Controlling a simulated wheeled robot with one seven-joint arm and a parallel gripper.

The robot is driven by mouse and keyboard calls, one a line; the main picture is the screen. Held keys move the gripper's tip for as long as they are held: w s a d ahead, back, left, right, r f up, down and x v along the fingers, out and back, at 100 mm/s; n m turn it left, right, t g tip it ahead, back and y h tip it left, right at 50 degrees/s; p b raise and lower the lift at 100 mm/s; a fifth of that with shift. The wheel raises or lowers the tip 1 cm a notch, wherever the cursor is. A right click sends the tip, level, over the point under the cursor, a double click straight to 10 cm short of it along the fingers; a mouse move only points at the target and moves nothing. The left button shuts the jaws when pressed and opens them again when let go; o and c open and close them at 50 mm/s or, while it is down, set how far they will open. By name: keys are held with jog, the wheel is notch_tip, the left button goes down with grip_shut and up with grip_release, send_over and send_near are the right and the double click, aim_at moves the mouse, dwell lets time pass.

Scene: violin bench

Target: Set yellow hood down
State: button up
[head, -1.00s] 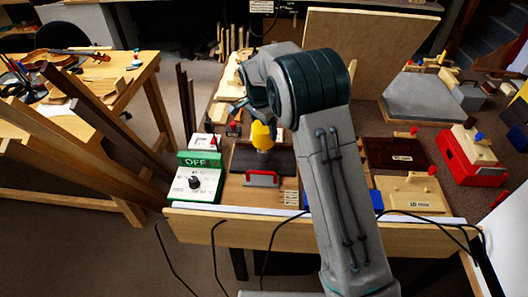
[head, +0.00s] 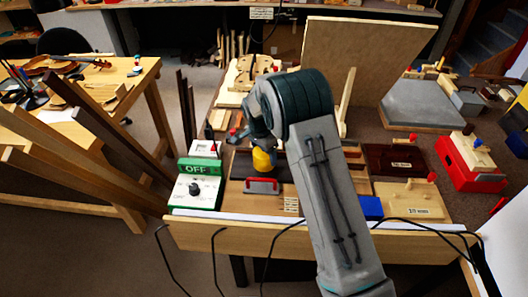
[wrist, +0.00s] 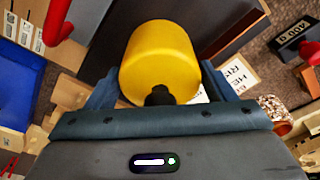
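The yellow hood (head: 263,160) is a rounded yellow cylinder below my gripper (head: 262,143), over the dark plate on the bench. In the wrist view the yellow hood (wrist: 160,60) fills the upper middle, with a dark knob at its near end between the blue-grey fingers of my gripper (wrist: 158,98). The fingers appear closed in on the knob. The hood's lower rim is hard to see, so I cannot tell whether it touches the surface beneath.
A green and white box marked OFF (head: 195,185) stands to the left. A red handle (head: 263,186) is just in front of the hood. A blue block (head: 369,208) and a light wooden board (head: 410,199) lie to the right. A tall wooden panel (head: 365,62) stands behind.

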aim_at(260, 152)
jog(key=shift+o, duration=1.2)
jog(key=shift+r, duration=0.25)
notch_tip(260, 152, up, 12)
jog(key=s+a, duration=0.1)
jog(key=shift+s+b, duration=0.15)
jog(key=shift+b, duration=0.25)
